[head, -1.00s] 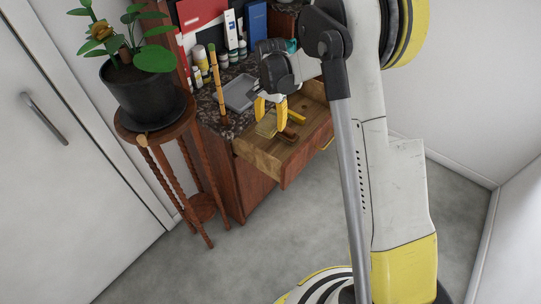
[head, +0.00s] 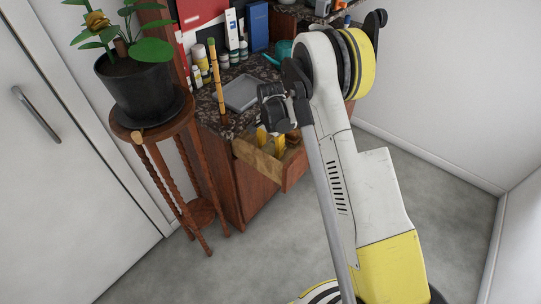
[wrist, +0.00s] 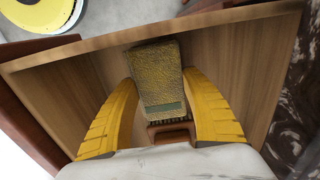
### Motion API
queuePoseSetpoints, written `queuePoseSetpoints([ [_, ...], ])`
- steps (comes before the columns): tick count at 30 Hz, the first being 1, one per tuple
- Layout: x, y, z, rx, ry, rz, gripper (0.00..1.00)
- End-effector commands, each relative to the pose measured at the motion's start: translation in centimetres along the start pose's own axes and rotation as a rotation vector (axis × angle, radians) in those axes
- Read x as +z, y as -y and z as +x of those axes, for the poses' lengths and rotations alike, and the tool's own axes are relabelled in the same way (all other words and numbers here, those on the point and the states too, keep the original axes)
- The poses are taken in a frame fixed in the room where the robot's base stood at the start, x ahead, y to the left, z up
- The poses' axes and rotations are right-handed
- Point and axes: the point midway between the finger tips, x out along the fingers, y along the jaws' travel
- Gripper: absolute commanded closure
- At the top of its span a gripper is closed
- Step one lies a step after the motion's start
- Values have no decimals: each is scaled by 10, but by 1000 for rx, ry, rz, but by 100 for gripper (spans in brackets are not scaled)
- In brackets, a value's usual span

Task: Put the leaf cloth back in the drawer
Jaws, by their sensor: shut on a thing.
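The leaf cloth (wrist: 158,72) is a folded, olive-gold textured pad with a green band near its lower end. In the wrist view it sits between the two yellow fingers of my gripper (wrist: 160,80), which is shut on it. The cloth is within the open wooden drawer (wrist: 240,55); whether it rests on the drawer's floor is hard to tell. In the head view my gripper (head: 271,138) reaches down into the drawer (head: 256,158), and the cloth is mostly hidden by the fingers and drawer side.
A brown wooden brush (wrist: 170,128) lies in the drawer close by the cloth. On the cabinet top stand a grey tray (head: 242,93), an upright bamboo-like stick (head: 216,82) and several bottles. A potted plant (head: 138,88) stands on a wooden stand at left.

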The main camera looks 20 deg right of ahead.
Motion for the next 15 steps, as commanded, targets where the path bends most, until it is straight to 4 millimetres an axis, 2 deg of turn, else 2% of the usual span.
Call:
queuePoseSetpoints([
  [1, 0, 0, 12, 0, 0, 0, 85],
  [4, 0, 0, 24, 0, 0, 0, 85],
  [15, 0, 0, 28, 0, 0, 0, 85],
])
